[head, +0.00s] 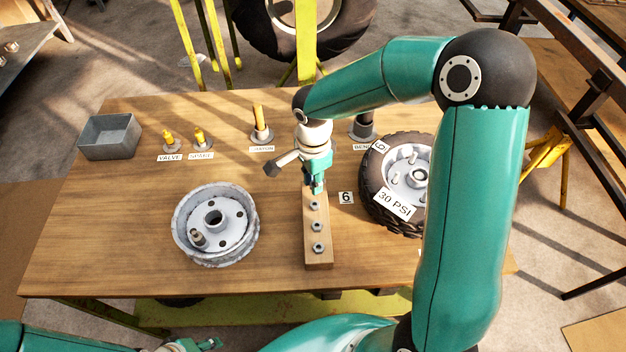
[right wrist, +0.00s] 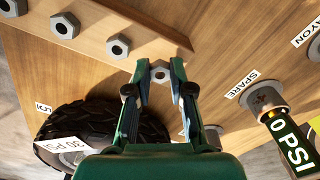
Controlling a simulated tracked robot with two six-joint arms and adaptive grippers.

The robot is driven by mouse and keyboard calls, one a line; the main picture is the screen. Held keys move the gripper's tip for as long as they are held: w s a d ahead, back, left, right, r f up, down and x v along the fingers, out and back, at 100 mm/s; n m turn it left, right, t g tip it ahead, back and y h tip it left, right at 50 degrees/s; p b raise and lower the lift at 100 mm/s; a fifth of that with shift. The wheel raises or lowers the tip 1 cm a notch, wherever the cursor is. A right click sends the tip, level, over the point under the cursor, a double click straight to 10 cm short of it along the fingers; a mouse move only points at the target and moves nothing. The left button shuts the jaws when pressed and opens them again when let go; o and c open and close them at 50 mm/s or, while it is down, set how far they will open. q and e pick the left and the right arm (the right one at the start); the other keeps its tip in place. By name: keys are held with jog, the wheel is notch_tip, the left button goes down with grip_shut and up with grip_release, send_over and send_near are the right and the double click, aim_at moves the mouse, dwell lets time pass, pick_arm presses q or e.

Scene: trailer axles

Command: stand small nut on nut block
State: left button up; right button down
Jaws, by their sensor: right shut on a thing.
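The nut block (head: 318,262) is a long wooden bar on the table, with several grey hex nuts in a row along it. One of these nuts (head: 317,226) sits mid-block. My right gripper (head: 316,188) is at the block's far end, pointing down. In the right wrist view its fingertips (right wrist: 160,76) are shut on a small grey nut (right wrist: 160,73), in line with the row of nuts on the block (right wrist: 140,22). Whether that nut touches the block is unclear. My left gripper (head: 200,344) is at the bottom edge, partly cut off.
A grey wheel rim (head: 215,225) lies left of the block. A tyred wheel (head: 385,185) with a 30 PSI tag lies to the right, partly behind my arm. A metal tray (head: 110,137) and labelled holders (head: 198,140) stand farther back. The front left of the table is clear.

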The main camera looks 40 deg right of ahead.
jog(key=shift+f, duration=0.4)
jog(key=shift+f, duration=0.1)
jog(key=c, duration=1.3)
grip_release()
